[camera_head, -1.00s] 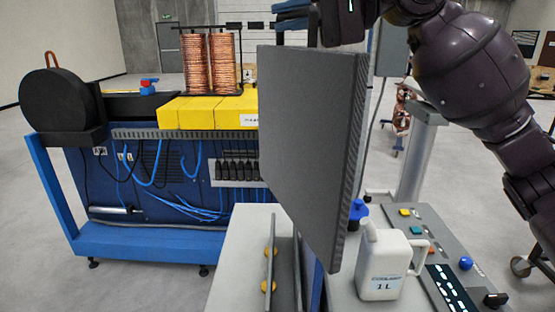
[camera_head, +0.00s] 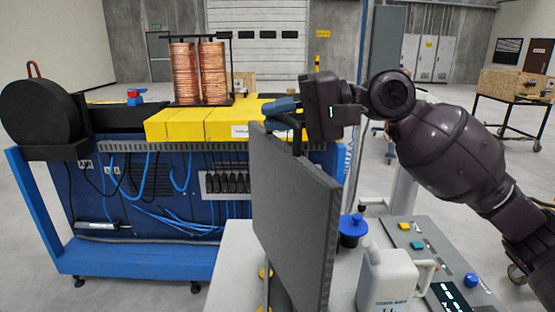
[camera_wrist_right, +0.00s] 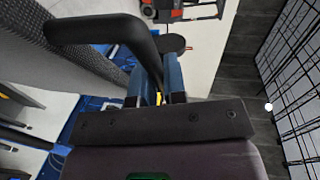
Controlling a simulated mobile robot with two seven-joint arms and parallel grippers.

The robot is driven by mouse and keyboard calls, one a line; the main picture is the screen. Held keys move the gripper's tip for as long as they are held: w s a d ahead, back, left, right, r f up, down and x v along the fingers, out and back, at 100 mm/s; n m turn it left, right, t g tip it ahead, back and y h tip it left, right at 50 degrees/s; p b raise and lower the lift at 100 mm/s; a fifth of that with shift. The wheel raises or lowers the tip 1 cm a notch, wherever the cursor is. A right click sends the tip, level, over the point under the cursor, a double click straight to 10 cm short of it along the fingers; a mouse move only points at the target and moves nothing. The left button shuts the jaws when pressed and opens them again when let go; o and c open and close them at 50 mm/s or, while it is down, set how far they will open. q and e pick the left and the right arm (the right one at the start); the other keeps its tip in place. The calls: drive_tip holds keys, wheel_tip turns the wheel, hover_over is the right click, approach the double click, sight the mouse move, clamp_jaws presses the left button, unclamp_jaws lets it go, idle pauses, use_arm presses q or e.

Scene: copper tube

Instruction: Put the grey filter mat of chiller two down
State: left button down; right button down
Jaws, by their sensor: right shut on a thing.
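The grey filter mat (camera_head: 290,215) is a large dark grey panel, held upright and seen at an angle in the head view. My right gripper (camera_head: 284,112) is shut on it at its top edge. In the right wrist view its textured face (camera_wrist_right: 62,58) runs down the upper left, and the blue fingers of the gripper (camera_wrist_right: 160,80) are partly hidden by a black bar. The mat's lower end hangs over the light cabinet top (camera_head: 232,255) beside a thin grey upright plate and yellow knobs. Whether it touches the cabinet cannot be told. My left gripper is out of view.
A white jug (camera_head: 386,280) and a blue-capped item (camera_head: 352,228) stand close right of the mat. Right of them is a control panel (camera_head: 425,250) with coloured buttons. Behind is a blue bench (camera_head: 140,262) with yellow blocks (camera_head: 205,124) and copper coils (camera_head: 198,72).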

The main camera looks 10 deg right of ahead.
sight(278, 139)
drive_tip(key=shift+f, duration=1.6)
wheel_tip(278, 139, down, 4)
drive_tip(key=shift+f, duration=0.1)
drive_tip(key=c, duration=1.2)
unclamp_jaws()
drive_tip(key=shift+f, duration=0.15)
drive_tip(key=shift+o, duration=0.2)
